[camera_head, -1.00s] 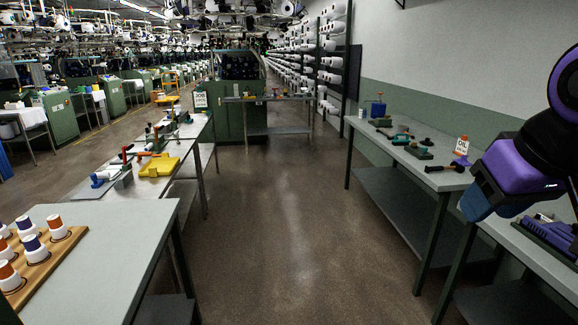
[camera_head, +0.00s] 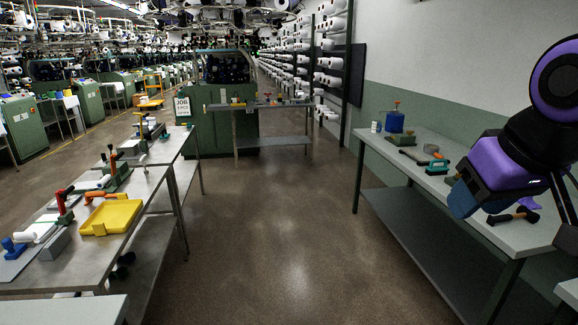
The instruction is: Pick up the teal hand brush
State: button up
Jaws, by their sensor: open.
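A small teal object (camera_head: 436,166), which looks like the teal hand brush, lies on the right-hand workbench (camera_head: 472,165). It sits just left of my arm in the picture and is too small to make out its bristles. My arm, purple, black and blue, hangs at the right edge, above the near part of that bench. Its jaws cannot be seen, and the arm hides part of the bench top behind it.
A blue container (camera_head: 394,122) and a green block (camera_head: 407,140) stand farther back on the right bench. A dark-headed mallet (camera_head: 514,215) lies nearer. Left benches hold a yellow tray (camera_head: 111,217) and several tools. The floor aisle (camera_head: 285,230) between is clear.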

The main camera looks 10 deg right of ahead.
aim_at(431, 171)
jog(key=i+z, duration=0.1)
jog(key=i, duration=0.8)
jog(key=i+j, duration=0.15)
jog(key=i, duration=0.75)
jog(key=i+l+z, duration=0.1)
jog(key=i+z, duration=0.35)
jog(key=i+j+z, duration=0.15)
jog(key=i+z, duration=0.25)
jog(key=i, duration=0.25)
jog(key=i+j+z, duration=0.3)
jog(key=i+z, duration=0.15)
jog(key=i+j+z, duration=0.45)
jog(key=i, duration=0.15)
jog(key=l, duration=0.1)
